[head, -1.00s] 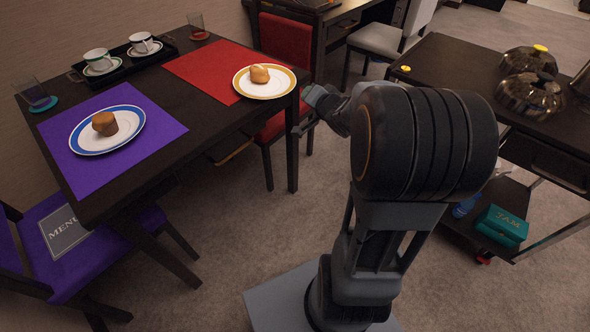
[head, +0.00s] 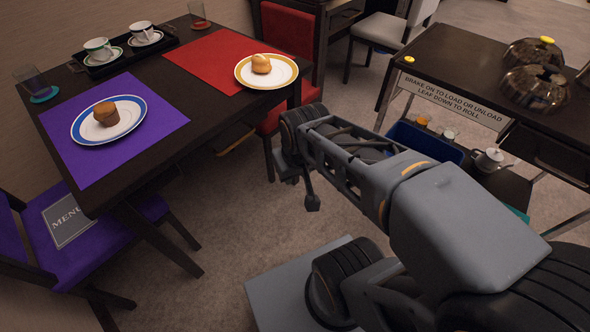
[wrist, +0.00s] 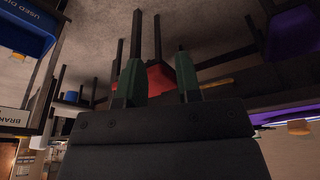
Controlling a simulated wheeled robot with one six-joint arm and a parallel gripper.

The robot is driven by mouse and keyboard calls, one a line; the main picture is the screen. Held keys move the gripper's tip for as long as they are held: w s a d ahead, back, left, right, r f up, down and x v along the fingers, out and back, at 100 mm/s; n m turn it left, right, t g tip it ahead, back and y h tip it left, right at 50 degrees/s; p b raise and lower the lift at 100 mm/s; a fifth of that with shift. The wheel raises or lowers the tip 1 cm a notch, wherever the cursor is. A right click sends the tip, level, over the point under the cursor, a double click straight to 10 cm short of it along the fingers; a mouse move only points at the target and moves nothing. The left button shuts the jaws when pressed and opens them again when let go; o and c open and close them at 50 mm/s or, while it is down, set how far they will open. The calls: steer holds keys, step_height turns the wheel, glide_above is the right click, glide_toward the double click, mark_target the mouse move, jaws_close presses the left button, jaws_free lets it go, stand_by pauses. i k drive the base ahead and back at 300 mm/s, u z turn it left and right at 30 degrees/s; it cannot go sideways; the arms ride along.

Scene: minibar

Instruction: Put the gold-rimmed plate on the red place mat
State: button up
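The fingers are not clearly visible there.
A blue-rimmed plate (head: 81,130) with a muffin lies on a purple mat (head: 160,125). A black tray (head: 120,57) holds two cups. A red chair (head: 285,35) stands by the table. A dark cart (head: 440,65) with domed lids stands at right. Carpet lies between.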

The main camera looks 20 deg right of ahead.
mark_target(237, 61)
steer(key=z, duration=1.7)
steer(key=i, duration=1.1)
steer(key=u, duration=4.35)
